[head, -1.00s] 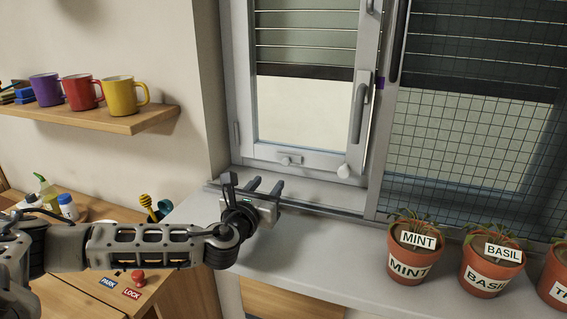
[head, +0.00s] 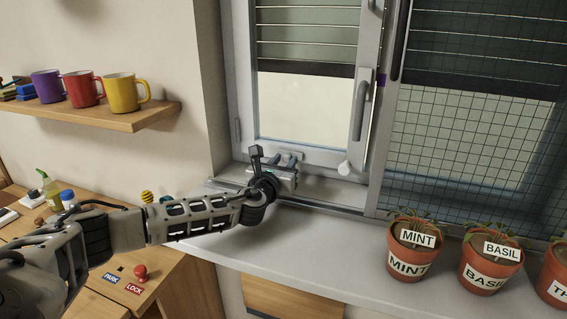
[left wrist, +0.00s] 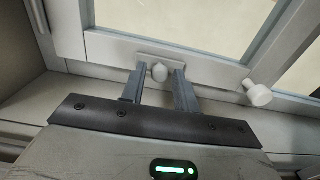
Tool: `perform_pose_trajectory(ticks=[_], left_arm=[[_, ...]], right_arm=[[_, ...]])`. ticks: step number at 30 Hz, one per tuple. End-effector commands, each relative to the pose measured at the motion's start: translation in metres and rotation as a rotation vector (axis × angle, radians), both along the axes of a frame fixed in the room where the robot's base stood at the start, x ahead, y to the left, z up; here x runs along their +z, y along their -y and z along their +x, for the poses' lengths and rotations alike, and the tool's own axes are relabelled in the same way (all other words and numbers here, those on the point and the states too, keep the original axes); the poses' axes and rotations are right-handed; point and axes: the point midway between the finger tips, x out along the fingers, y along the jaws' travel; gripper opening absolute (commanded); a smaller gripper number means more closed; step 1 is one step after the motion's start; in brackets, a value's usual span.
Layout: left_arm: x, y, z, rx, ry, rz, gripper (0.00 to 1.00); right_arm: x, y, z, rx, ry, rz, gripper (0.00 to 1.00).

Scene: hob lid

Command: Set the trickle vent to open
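The trickle vent shows in the left wrist view as a small pale plate (left wrist: 182,58) with a rounded knob (left wrist: 159,72), on the lower rail of the window frame. My left gripper (head: 287,158) is at the bottom of the window in the head view and mostly hides the vent there. In the left wrist view its two fingers (left wrist: 159,80) are apart, one on each side of the knob, with a gap showing. I cannot tell whether either finger touches it. My right gripper is not in view.
A white round knob (head: 345,168) sits right of the vent, below the window handle (head: 360,105). Potted herbs, including mint (head: 409,265) and basil (head: 484,283), stand on the sill's right. A shelf (head: 140,118) with mugs is at left. The sill's middle is clear.

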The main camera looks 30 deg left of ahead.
Motion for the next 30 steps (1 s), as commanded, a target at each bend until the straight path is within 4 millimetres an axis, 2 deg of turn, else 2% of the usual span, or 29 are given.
perform_pose_trajectory(ticks=[1,3,8,16,26,27,29,30], left_arm=[[0.0,0.0,0.0,0.0,0.0,0.0,0.15],[0.0,0.0,0.0,0.0,0.0,0.0,0.0],[-0.001,-0.004,-0.001,0.002,0.0,0.001,0.0],[-0.002,-0.045,-0.011,0.003,0.0,0.001,0.0],[0.0,-0.05,-0.012,0.006,0.0,0.002,0.0],[0.0,-0.05,-0.012,0.006,0.0,0.002,0.27],[0.0,-0.05,-0.012,0.006,0.0,0.002,0.4],[0.0,-0.05,-0.012,0.005,0.0,0.002,0.4]], right_arm=[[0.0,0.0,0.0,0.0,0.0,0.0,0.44],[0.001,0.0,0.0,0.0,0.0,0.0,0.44],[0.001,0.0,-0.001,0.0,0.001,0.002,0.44],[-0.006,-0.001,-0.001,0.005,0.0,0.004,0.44],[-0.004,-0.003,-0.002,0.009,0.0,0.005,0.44],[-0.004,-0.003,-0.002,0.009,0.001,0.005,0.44],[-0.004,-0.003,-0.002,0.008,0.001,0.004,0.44],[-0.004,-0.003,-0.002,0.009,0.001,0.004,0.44]])
